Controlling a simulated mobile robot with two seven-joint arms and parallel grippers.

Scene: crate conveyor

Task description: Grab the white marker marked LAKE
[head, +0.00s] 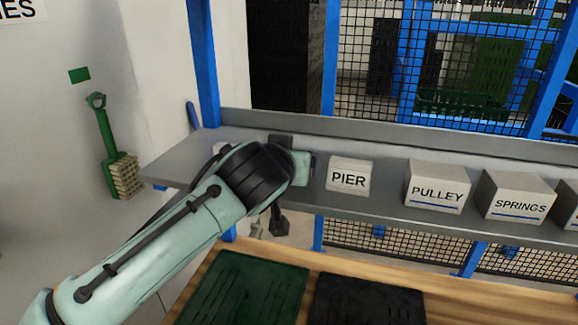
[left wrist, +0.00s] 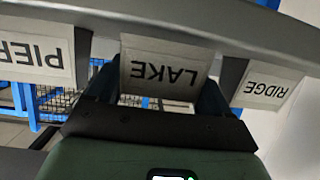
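The white marker LAKE (left wrist: 165,68) shows upside down in the left wrist view, in the middle, on the grey shelf. My left gripper (left wrist: 158,88) is at it, with one dark finger at each side of the marker and only narrow gaps, if any. The fingers look spread, and I cannot see clear contact. In the head view my left arm and wrist (head: 265,178) cover the place where LAKE stands. My right gripper is in neither view.
Marker PIER (head: 348,178) stands just right of my wrist, then PULLEY (head: 437,190) and SPRINGS (head: 518,198). RIDGE (left wrist: 267,88) is on the other side of LAKE. The shelf (head: 400,214) has a raised back edge. A green crate (head: 245,290) and a black crate (head: 368,302) lie below.

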